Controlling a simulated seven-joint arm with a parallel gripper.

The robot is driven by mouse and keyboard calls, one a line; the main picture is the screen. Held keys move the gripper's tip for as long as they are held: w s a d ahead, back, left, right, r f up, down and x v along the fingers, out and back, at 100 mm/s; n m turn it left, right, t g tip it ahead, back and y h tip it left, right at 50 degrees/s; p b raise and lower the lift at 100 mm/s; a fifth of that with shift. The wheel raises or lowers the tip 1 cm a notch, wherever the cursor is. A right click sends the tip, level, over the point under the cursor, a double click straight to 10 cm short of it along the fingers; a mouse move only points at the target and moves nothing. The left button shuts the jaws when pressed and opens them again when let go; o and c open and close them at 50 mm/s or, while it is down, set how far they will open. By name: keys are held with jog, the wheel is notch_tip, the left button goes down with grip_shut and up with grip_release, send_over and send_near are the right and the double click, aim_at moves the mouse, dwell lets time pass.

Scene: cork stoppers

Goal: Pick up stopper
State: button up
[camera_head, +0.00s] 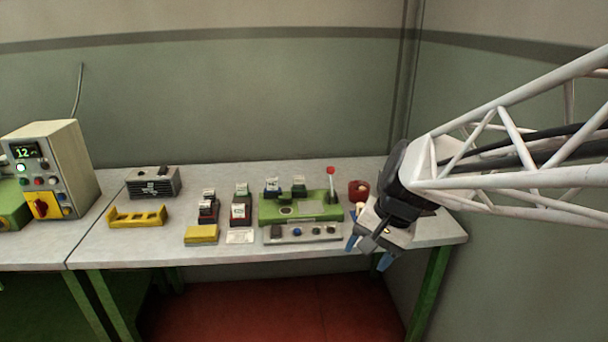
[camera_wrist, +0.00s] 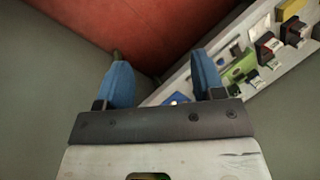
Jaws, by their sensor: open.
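My gripper (camera_head: 368,252) hangs at the front right edge of the table, with its two blue fingers apart and nothing between them. The fingers also show spread in the wrist view (camera_wrist: 162,68), over the floor and the table edge. A red round container (camera_head: 358,186) stands just behind my gripper in the head view. Small pale pieces show beside it and partly behind my wrist; I cannot tell whether they are stoppers. In the wrist view, a small bright spot on something blue (camera_wrist: 173,101) shows low between the fingers. No stopper can be made out clearly.
A green fixture (camera_head: 300,208) with a red-knobbed lever (camera_head: 331,184) stands left of my gripper, behind a grey button panel (camera_head: 303,233). Several small labelled blocks, a yellow rack (camera_head: 137,216) and a grey box (camera_head: 153,182) are further left. A wall is at the back.

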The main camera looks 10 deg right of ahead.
jog(key=w+d+f+m+y, duration=0.25)
jog(key=w+m, duration=0.25)
jog(key=w, duration=0.7)
jog(key=w+d+f+m+t+y, duration=0.1)
jog(key=w+d+f+m+t, duration=0.1)
jog(key=w+d+f+m, duration=0.3)
jog(key=w+d+f+m+t+y, duration=0.2)
jog(key=w+d+f+m, duration=0.3)
jog(key=w, duration=0.7)
jog(key=w+d+f+m+t+y, duration=0.1)
jog(key=w+d+f+m+t, duration=0.2)
jog(key=w+d+f+m, duration=0.2)
jog(key=shift+w+d+f+t, duration=0.3)
jog(key=shift+w+d+f, duration=1.2)
jog(key=shift+w+d, duration=0.25)
jog(key=shift+y, duration=0.25)
jog(key=shift+x, duration=1.25)
jog(key=shift+a+f, duration=0.1)
jog(key=shift+x, duration=2.5)
jog(key=shift+c, duration=0.3)
